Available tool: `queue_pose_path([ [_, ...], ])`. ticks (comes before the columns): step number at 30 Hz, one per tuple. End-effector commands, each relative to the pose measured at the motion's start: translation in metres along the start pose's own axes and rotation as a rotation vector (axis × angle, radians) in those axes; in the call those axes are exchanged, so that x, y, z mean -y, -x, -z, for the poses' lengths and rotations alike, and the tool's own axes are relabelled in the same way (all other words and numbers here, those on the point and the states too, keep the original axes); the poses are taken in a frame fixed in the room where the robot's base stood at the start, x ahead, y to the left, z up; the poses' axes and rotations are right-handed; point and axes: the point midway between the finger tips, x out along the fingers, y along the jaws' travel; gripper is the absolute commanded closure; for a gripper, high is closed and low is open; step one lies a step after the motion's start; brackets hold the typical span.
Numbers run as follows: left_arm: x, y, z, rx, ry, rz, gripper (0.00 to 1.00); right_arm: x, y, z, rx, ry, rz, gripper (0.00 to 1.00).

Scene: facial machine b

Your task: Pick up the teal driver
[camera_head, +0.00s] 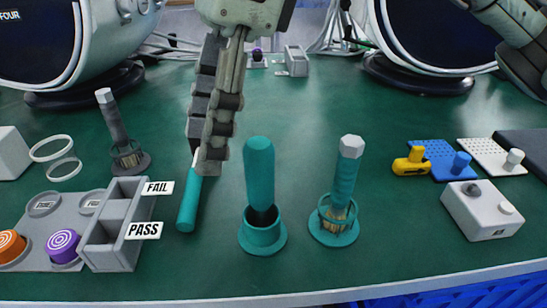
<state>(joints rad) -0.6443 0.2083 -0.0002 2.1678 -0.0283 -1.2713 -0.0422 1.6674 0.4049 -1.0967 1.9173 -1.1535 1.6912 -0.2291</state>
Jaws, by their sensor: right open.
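A teal driver (189,205) lies on the green table, its teal handle toward me. Its thin light shaft runs away from me and is partly hidden by my right gripper. My right gripper (204,152) points down over the shaft end, its fingers seen nearly edge-on. It is open, and I cannot tell whether a finger touches the driver. Another teal-handled tool (259,175) stands upright in a teal cup (263,238), to the right of the lying driver. My left gripper is not in view.
A teal brush (345,180) stands in a teal holder, right of the cup. A grey PASS/FAIL box (110,250) is close left of the lying driver. A dark brush (113,122) stands behind it. Yellow and blue parts (452,160) are at right.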

Motion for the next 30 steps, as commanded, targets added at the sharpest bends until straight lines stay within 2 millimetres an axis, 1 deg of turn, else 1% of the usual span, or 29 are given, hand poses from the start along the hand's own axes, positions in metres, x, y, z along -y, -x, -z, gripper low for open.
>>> queue_pose_path([
  [1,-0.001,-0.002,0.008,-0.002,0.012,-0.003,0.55,-0.001,0.003,0.003,-0.044,-0.08,0.007,0.48],
  [6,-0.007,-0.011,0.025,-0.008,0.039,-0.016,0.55,-0.002,0.004,0.02,-0.191,-0.316,0.055,0.48],
  [12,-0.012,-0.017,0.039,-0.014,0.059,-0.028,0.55,-0.002,0.008,0.035,-0.302,-0.504,0.126,0.48],
  [14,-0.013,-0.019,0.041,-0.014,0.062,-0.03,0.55,-0.002,0.007,0.038,-0.318,-0.533,0.138,0.48],
  [17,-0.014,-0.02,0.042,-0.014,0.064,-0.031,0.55,-0.001,-0.001,0.043,-0.327,-0.553,0.145,0.48],
  [23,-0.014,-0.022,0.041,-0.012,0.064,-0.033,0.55,0.0,-0.021,0.051,-0.325,-0.552,0.143,0.48],
  [30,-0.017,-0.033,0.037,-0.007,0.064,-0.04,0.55,0.001,-0.054,0.066,-0.324,-0.55,0.141,0.48],
])
